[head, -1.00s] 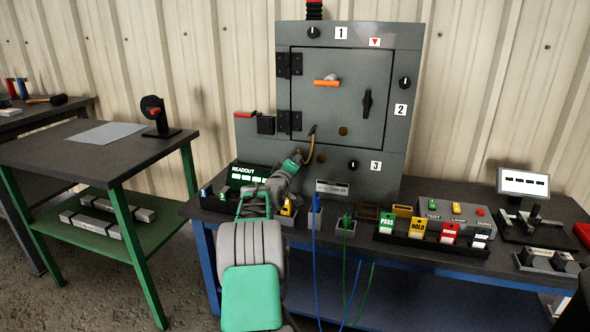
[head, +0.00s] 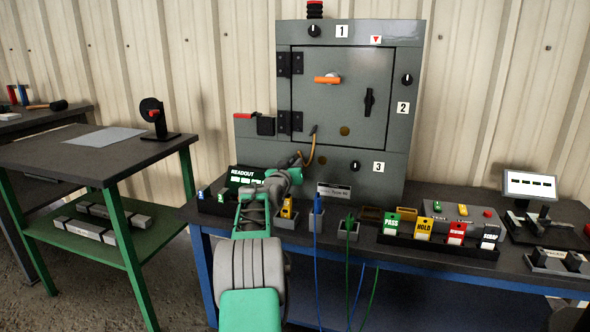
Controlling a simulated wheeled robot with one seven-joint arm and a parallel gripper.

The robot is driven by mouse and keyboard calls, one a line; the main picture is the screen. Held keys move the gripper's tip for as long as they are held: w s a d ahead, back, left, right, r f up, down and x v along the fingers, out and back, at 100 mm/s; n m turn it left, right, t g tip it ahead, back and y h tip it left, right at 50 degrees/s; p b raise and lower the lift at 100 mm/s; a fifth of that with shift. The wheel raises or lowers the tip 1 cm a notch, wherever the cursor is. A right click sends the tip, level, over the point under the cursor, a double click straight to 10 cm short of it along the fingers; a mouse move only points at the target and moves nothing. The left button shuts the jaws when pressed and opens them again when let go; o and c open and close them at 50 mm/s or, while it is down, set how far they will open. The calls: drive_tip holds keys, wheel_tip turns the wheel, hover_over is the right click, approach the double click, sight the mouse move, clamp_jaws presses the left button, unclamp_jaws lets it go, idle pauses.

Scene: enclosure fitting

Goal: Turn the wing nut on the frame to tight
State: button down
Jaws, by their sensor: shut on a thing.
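The grey enclosure (head: 258,148) stands upright at the back of the bench, its door (head: 340,118) shut.
An orange handle (head: 327,79) and a black latch (head: 369,102) stick out from the door. A black knob (head: 355,166) is right of my gripper.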

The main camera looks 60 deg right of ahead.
drive_tip(key=shift+m, duration=0.5)
drive_tip(key=c, duration=1.5)
unclamp_jaws()
drive_tip(key=s+a+p, duration=0.1)
drive_tip(key=a, duration=0.6)
drive_tip(key=shift+a, duration=0.35)
